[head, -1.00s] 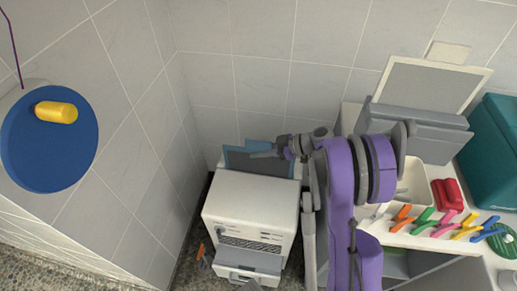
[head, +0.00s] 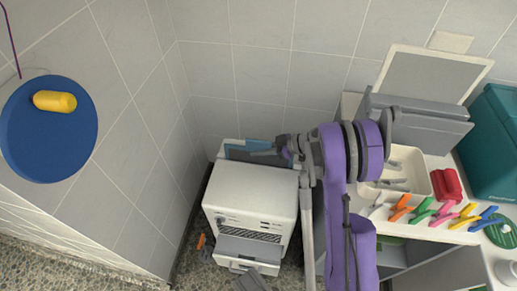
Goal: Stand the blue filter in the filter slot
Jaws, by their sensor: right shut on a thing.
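A pale rim (head: 219,150) shows beside the filter at the machine's back; I cannot tell how deep the filter sits in the filter slot there. My right gripper (head: 264,153) reaches in from the right and is shut on the filter near its top edge. My left gripper is not in view.
A counter at the right holds a cutlery tray (head: 425,183), a red object (head: 445,184), several coloured pegs (head: 423,212) and a teal bin (head: 495,140). A blue round shelf (head: 50,150) with a yellow cylinder (head: 55,101) is on the left wall. An orange piece (head: 201,242) lies on the floor.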

